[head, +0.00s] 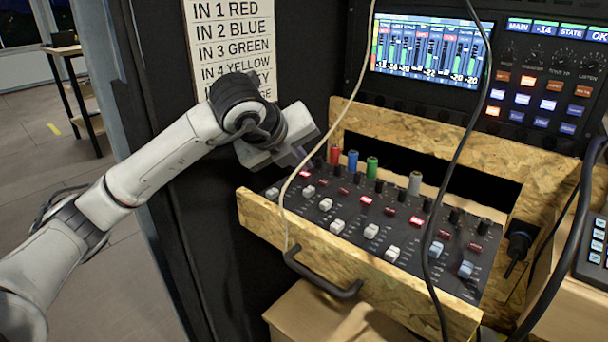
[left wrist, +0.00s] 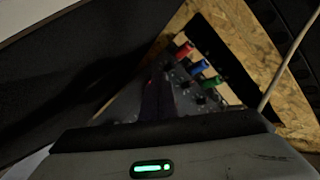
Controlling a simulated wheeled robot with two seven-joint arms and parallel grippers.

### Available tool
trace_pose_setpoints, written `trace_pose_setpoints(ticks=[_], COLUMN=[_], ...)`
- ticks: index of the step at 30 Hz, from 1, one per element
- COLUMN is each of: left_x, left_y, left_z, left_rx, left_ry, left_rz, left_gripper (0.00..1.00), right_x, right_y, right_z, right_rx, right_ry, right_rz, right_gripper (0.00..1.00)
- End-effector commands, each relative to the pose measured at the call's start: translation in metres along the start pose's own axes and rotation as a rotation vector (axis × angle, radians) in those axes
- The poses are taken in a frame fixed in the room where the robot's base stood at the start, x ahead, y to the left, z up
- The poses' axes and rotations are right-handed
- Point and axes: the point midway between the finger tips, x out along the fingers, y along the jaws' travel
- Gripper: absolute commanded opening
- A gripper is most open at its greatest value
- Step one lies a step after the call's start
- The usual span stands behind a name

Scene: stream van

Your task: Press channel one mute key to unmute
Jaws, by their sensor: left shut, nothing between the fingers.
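The mixer (head: 350,212) sits in an open wooden drawer, with a row of small mute keys above its faders. The channel one mute key (head: 304,174), leftmost in the row, glows red. Two other keys further right, including one near the middle (head: 366,200), are also lit red; the rest are dark. My left gripper (head: 300,156) is shut and empty, held over the back left corner of the mixer, close above the channel one key. I cannot tell any contact. The left wrist view shows the mixer dimly, partly hidden by my gripper. My right gripper is not in view.
Red, blue and green plugs (head: 353,161) stand up along the mixer's back. A pale cable (head: 283,190) hangs across its left side and a black cable (head: 446,185) across its right. A meter screen (head: 430,48) is behind. The label sheet (head: 232,45) hangs behind my arm.

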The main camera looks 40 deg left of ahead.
Motion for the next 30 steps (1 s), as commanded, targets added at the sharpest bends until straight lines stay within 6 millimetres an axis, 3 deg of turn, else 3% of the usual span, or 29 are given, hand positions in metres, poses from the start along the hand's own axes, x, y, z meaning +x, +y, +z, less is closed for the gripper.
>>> trace_pose_setpoints(ticks=[30], left_x=[0.0039], left_y=[0.0027], left_z=[-0.0031], left_rx=[0.0], left_ry=[0.001], left_rz=[0.0], left_gripper=[0.0], right_x=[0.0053], right_y=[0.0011], right_z=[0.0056], right_rx=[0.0], right_ry=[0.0], right_rz=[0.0], right_gripper=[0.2])
